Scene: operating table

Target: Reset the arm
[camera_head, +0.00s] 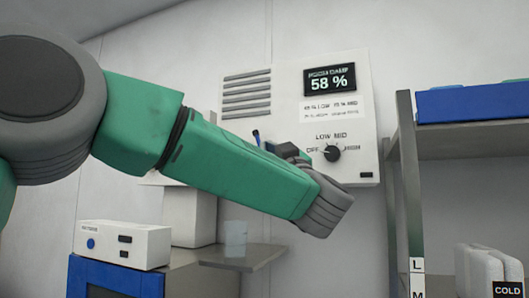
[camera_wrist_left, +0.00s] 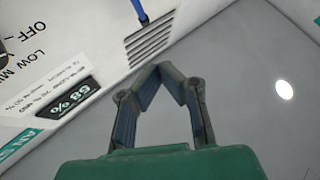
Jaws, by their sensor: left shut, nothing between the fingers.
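My left arm (camera_head: 235,165) comes in from the left in the head view and reaches across the front of a white wall panel. Its fingers are mostly hidden there behind the arm. In the left wrist view my left gripper (camera_wrist_left: 165,72) is shut, its fingertips together and nothing between them. It shows apart from the panel's vent (camera_wrist_left: 150,40). The panel (camera_head: 290,100) has a display reading 58 % (camera_head: 330,80) and a black knob (camera_head: 333,153) marked OFF, LOW, MID and HIGH. My right gripper is in neither view.
A small blue-tipped part (camera_head: 256,137) shows below the vent. At lower left a white box (camera_head: 122,243) stands on a blue unit. A clear cup (camera_head: 235,236) stands on a grey shelf (camera_head: 245,257). At right is a rack (camera_head: 405,180) with a blue bin (camera_head: 472,102) and white packs (camera_head: 487,268).

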